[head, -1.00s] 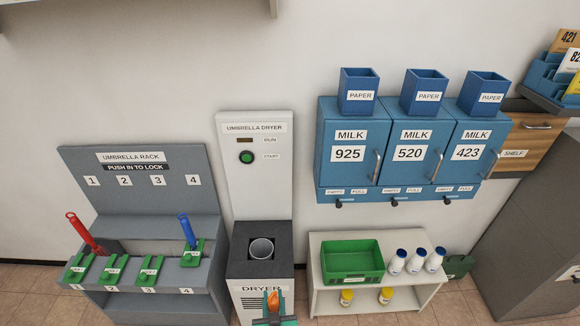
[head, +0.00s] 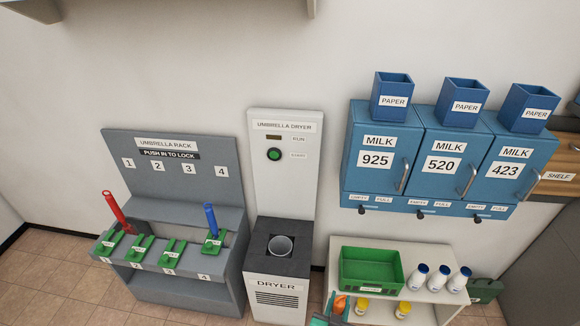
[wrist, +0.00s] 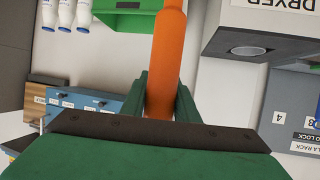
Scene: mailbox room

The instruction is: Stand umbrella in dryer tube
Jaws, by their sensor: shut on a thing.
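My gripper (wrist: 162,98) is shut on an orange umbrella (wrist: 168,50), which runs up out of the wrist view between the green fingers. In the head view the orange umbrella (head: 340,304) shows only as a small tip at the bottom edge, right of the dryer; most of my gripper is cut off there. The umbrella dryer (head: 277,290) is a white cabinet with a dark top. Its round grey tube (head: 281,246) is open and looks empty. The tube (wrist: 249,51) also shows at the upper right of the wrist view, apart from the umbrella.
The umbrella rack (head: 185,288) stands left of the dryer, with a red umbrella (head: 115,208) and a blue umbrella (head: 211,220). Right of the dryer, a white shelf (head: 420,312) bears a green crate (head: 371,268) and white bottles (head: 441,278). Blue milk boxes (head: 378,160) hang above.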

